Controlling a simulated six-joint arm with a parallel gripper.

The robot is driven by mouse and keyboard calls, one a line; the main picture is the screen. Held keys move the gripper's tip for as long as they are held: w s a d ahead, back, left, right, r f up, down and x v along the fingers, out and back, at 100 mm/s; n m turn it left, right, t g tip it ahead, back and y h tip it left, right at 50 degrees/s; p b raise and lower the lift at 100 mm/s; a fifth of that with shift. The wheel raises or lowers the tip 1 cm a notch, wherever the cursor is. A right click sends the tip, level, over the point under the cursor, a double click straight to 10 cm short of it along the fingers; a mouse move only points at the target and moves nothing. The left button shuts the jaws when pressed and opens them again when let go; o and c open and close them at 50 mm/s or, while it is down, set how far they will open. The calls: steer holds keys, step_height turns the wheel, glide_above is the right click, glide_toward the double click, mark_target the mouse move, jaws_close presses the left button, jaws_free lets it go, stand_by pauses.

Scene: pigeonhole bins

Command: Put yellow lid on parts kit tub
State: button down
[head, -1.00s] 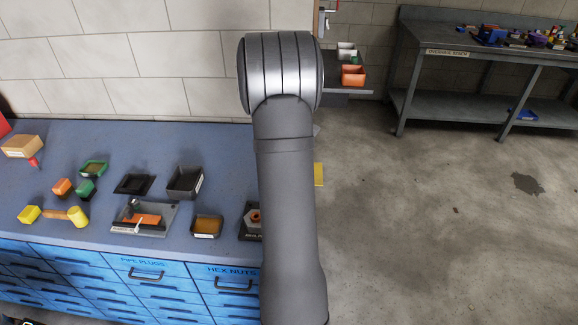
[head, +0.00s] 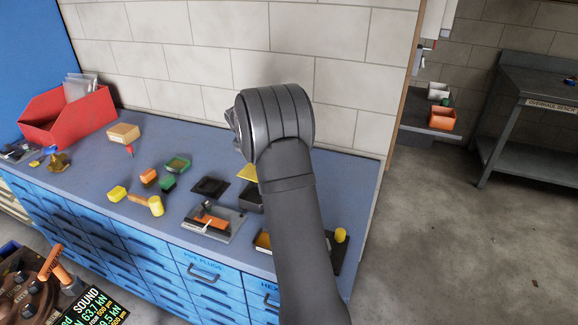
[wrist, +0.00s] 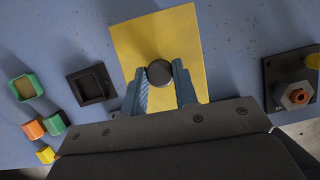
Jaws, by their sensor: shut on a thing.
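The yellow lid (wrist: 189,35) is a flat rectangular plate with a round black knob (wrist: 159,73) in the wrist view. My gripper (wrist: 159,82) is shut on this knob, one finger on each side. In the head view only a corner of the yellow lid (head: 247,173) shows left of my arm, by a dark open tub (head: 252,199). That tub is partly hidden by my arm, and I cannot read a label on it. In the wrist view the lid covers what lies below it. I cannot tell its height above the bench.
On the blue bench (head: 330,175) stand a flat black square holder (head: 210,187), a green bin (head: 177,164), a grey tray with an orange part (head: 212,222) and a red bin (head: 70,115). A dark plate with a hex fitting (wrist: 294,94) lies right of the lid.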

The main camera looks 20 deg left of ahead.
steer(key=shift+s+a+r+n, duration=0.1)
steer(key=shift+s+a+n, duration=0.1)
steer(key=shift+a, duration=0.25)
steer(key=shift+s+a+n, duration=0.1)
steer(key=shift+a+n, duration=0.1)
steer(key=shift+a, duration=0.2)
step_height(320, 180, down, 8)
steer(key=shift+f, duration=1)
stand_by(1.1)
steer(key=c, duration=1.5)
jaws_free()
steer(key=shift+o, duration=0.2)
steer(key=o, duration=0.6)
steer(key=shift+c, duration=0.2)
